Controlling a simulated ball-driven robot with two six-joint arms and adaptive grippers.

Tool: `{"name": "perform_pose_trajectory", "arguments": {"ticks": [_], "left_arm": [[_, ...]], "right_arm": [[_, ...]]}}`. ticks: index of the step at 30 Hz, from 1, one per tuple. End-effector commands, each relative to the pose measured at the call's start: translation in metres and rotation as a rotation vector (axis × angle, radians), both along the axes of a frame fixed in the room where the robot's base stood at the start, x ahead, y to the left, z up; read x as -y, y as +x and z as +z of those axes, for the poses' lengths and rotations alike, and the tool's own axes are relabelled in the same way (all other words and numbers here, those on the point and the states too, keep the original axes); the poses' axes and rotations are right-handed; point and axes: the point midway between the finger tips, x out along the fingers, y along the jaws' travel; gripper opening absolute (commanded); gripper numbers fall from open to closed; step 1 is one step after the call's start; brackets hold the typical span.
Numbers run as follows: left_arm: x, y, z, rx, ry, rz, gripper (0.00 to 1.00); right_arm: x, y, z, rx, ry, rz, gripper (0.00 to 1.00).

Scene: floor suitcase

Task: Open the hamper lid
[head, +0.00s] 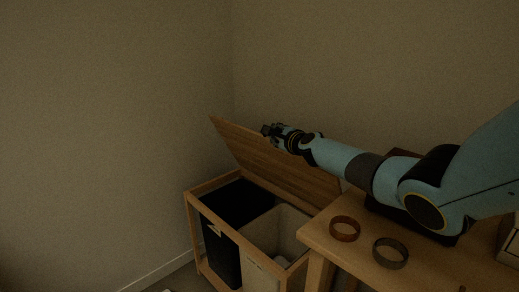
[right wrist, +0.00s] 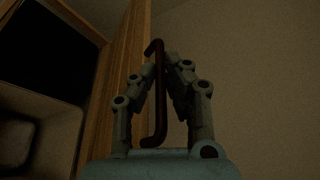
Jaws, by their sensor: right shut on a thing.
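The hamper (head: 236,236) is a wooden frame holding a black bag (head: 220,250) and a pale bag (head: 259,274). Its wooden lid (head: 238,146) stands raised, tilted up at the back, and the inside of both compartments shows. The lid's edge also shows in the right wrist view (right wrist: 122,70). My right gripper (head: 268,130) is at the lid's upper edge. In the right wrist view, my right gripper (right wrist: 162,76) is shut on a dark bar handle (right wrist: 160,105) beside the lid. My left gripper is in neither view.
A wooden table (head: 325,248) stands right of the hamper, close to it. It bears a reddish ring (head: 345,229) and a darker ring (head: 390,253). My right arm reaches over the table. Plain walls are behind and to the left.

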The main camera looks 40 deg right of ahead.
Motion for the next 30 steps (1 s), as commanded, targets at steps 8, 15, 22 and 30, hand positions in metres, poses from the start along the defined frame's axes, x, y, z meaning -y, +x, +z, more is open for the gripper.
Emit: {"name": "perform_pose_trajectory", "arguments": {"ticks": [8, 15, 22, 30], "left_arm": [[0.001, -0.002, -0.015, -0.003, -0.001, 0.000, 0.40], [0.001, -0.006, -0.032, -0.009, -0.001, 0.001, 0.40], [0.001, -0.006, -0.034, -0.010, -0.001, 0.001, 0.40], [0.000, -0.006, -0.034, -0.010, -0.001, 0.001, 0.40]], "right_arm": [[0.063, 0.003, 0.020, -0.017, 0.133, -0.003, 0.00], [0.089, 0.005, 0.030, -0.019, 0.140, -0.001, 0.00], [0.096, 0.005, 0.035, -0.019, 0.139, -0.001, 0.00], [0.096, 0.005, 0.035, -0.019, 0.139, -0.001, 0.00]]}}
